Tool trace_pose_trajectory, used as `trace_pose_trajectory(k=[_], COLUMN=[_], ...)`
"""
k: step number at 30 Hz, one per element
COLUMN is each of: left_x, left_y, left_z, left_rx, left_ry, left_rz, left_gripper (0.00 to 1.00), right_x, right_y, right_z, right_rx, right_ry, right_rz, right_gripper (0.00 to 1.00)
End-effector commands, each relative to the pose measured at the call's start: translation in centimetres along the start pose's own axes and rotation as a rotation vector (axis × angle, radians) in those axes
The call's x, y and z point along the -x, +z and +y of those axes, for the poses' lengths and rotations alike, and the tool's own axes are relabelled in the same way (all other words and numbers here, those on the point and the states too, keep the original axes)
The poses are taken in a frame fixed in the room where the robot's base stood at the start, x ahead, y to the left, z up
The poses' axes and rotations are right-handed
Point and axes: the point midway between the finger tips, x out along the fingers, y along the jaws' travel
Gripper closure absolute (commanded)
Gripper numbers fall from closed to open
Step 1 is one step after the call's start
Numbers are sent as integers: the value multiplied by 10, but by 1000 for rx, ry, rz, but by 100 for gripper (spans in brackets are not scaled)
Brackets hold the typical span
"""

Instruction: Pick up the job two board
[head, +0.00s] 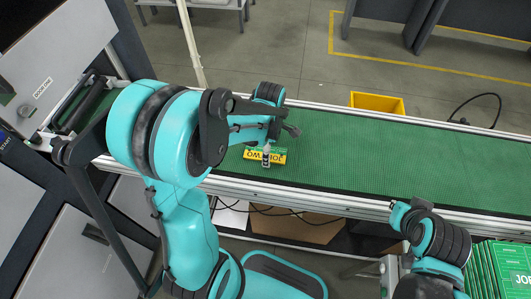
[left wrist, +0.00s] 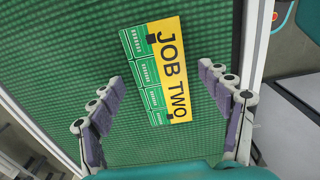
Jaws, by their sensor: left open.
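The job two board (head: 279,157) lies flat on the green conveyor belt. It is green with a yellow strip reading "JOB TWO", which shows in full in the left wrist view (left wrist: 160,75). My left gripper (head: 279,143) is above the board, partly covering it in the head view. Its two fingers (left wrist: 172,106) are spread wide and empty, with the board beyond and between them in the left wrist view. My right gripper (head: 394,273) is only partly in view at the lower right, and its fingers are not clear.
The green belt (head: 400,165) is clear to the right of the board, with metal rails along its edges. A yellow bin (head: 377,102) is beyond the far rail. Several green boards (head: 510,268) stand or lie at the lower right. A grey machine is at the left.

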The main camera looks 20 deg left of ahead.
Motion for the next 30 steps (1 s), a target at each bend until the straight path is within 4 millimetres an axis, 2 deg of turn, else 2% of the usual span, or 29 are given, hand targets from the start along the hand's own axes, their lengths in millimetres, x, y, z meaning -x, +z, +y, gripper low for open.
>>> trace_pose_trajectory(k=[12,13,19,30], left_x=[-2,-2,-3,-1], left_y=[0,0,0,0], left_z=[0,0,0,0], left_rx=[0,0,0,0], left_ry=[0,0,0,0], left_rz=[0,0,0,0], left_gripper=[22,25,77,77], right_x=[-2,-2,-2,-1], right_y=[2,2,2,1], right_z=[0,0,0,0], right_rx=[0,0,0,0], right_ry=[0,0,0,0], right_rz=[0,0,0,0], right_gripper=[100,100,100,100])
